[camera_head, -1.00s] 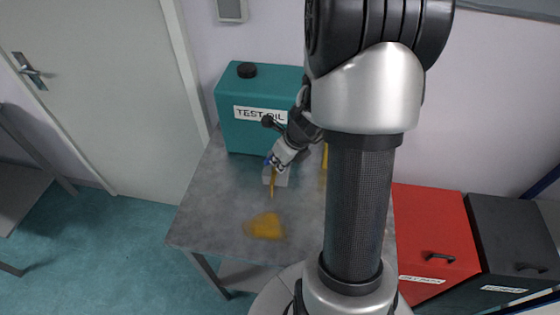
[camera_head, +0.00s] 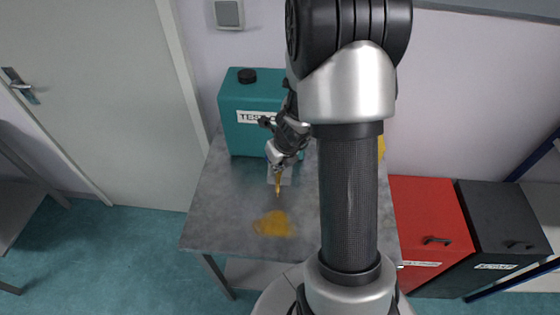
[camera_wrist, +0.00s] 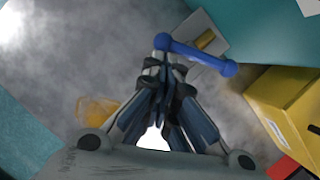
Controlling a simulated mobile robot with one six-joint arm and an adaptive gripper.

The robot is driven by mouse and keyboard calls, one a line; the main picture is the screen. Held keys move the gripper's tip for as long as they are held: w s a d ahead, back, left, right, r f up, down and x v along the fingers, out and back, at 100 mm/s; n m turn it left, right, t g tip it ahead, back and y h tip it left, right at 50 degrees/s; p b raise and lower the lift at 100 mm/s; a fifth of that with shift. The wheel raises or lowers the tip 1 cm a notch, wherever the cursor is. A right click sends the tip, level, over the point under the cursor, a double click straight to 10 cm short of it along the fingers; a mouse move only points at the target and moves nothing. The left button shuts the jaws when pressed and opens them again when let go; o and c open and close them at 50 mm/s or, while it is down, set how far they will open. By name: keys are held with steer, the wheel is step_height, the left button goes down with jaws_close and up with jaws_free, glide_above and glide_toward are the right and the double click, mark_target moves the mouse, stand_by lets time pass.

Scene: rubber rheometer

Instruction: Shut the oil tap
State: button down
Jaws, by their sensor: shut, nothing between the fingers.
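The teal test oil can (camera_head: 250,103) stands at the back of the grey table, partly behind my arm. In the wrist view the tap's blue handle (camera_wrist: 197,53) is a bar with rounded ends, lying across the picture in front of my fingers. My gripper (camera_wrist: 162,62) is shut and empty, its tips close to the left end of the handle; I cannot tell whether they touch. In the head view my gripper (camera_head: 275,158) is just in front of the can and hides the tap. An amber oil streak (camera_head: 278,184) shows below it.
An amber puddle (camera_head: 273,223) lies on the grey table (camera_head: 215,222); it also shows in the wrist view (camera_wrist: 97,110). A small grey tray (camera_head: 286,180) is under the tap. A yellow box (camera_wrist: 290,105) stands to the right. Red (camera_head: 425,215) and black (camera_head: 500,220) bins stand beside the table.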

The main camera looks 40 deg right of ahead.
steer(key=m, duration=0.1)
steer(key=w+m+h+p, duration=0.1)
steer(key=m, duration=0.1)
steer(key=shift+w+a, duration=0.15)
steer(key=shift+a, duration=0.15)
steer(key=shift+d, duration=0.2)
steer(key=shift+s+d+p, duration=0.2)
steer(key=shift+d+p, duration=0.1)
steer(key=shift+d, duration=0.25)
